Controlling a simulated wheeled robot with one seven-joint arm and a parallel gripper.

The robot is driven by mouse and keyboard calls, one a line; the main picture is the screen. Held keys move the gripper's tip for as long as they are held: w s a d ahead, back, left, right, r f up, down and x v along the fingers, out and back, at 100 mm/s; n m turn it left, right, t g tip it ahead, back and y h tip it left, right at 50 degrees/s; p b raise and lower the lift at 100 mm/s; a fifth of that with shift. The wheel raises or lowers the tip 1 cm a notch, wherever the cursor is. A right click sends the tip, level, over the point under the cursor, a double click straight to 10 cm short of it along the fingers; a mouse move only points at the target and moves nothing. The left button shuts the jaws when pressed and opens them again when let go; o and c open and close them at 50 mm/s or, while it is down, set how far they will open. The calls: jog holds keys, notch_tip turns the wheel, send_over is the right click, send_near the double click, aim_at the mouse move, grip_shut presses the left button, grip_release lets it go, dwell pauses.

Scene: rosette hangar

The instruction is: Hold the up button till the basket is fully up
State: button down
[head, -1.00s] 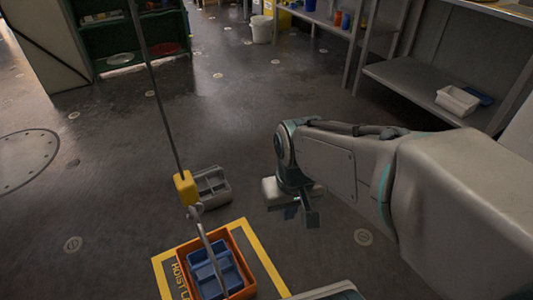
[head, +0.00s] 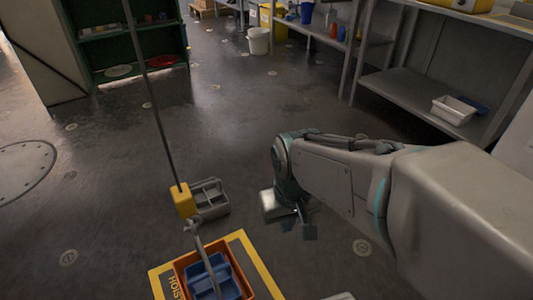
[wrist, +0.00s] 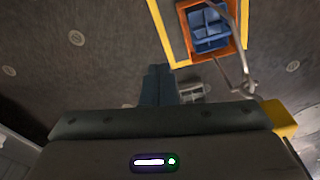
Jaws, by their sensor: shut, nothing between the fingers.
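The orange basket (head: 243,276) stands low at the bottom of the head view, inside a yellow floor outline marked with partly visible letters. A blue divided bin (head: 212,276) sits in it. A grey handle or hook rises from it toward a yellow block (head: 183,201) on a dark cable. The basket also shows at the top of the wrist view (wrist: 216,57). My gripper (head: 300,228) is shut and empty, in the air to the right of the basket. Its fingers show dark blue in the wrist view (wrist: 158,86). I cannot make out any up button in either view.
Grey shelving (head: 420,98) with a white tray (head: 453,110) is at right. A green shelf unit (head: 130,52) and a white bucket (head: 259,41) are farther back. The mid floor is clear.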

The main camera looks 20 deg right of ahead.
notch_tip(320, 180, up, 38)
jog(key=t+p, duration=0.1)
jog(key=p, duration=3.3)
jog(key=shift+d+f+t+p, duration=0.15)
jog(key=shift+t+p, duration=0.15)
jog(key=shift+s, duration=0.15)
